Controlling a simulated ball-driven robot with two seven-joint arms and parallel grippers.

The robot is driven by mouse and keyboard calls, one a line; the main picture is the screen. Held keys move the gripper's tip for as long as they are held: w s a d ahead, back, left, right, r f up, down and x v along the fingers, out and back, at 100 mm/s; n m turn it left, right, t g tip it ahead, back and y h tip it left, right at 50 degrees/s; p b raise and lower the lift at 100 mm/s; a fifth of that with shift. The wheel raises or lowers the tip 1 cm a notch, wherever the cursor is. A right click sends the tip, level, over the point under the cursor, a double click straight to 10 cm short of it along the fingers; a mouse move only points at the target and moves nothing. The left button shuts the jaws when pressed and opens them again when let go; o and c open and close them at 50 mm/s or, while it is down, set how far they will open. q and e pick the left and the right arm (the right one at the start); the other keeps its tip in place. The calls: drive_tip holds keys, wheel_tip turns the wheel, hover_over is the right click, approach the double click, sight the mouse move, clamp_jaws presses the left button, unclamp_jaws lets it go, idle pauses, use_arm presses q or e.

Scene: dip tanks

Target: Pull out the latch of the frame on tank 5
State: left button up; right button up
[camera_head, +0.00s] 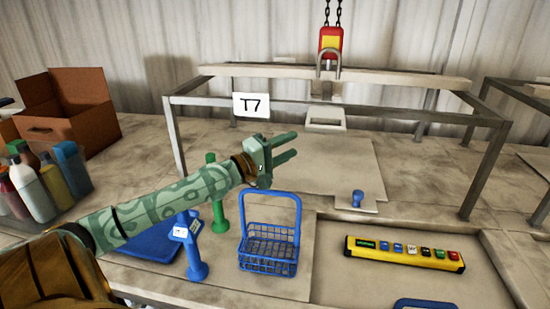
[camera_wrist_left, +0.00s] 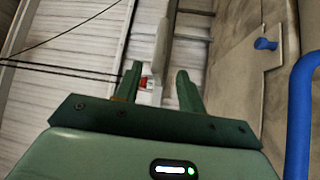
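A grey metal frame (camera_head: 350,108) stands over a tank with a flat pale lid (camera_head: 330,160). Its white sign (camera_head: 251,104) reads T7; I see no sign for tank 5. A blue knob (camera_head: 357,198) sits on a tab at the lid's front edge, and it also shows in the left wrist view (camera_wrist_left: 265,44). I cannot tell whether this knob is the latch. My left gripper (camera_head: 294,145) is open and empty, left of the knob and above the basket. Its two fingers stand apart in the left wrist view (camera_wrist_left: 158,88). My right gripper is out of view.
A blue wire basket (camera_head: 270,236) stands below my left gripper, with green (camera_head: 217,215) and blue (camera_head: 195,255) posts to its left. A yellow button box (camera_head: 405,253) lies at right. A red-yellow hoist block (camera_head: 330,44) hangs above. Bottles and a cardboard box (camera_head: 75,115) are far left.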

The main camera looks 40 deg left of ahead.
use_arm(q)
drive_tip(key=b+v, duration=0.1)
drive_tip(key=v, duration=0.2)
drive_tip(key=shift+s, duration=0.25)
drive_tip(key=shift+f, duration=0.15)
idle(0.4)
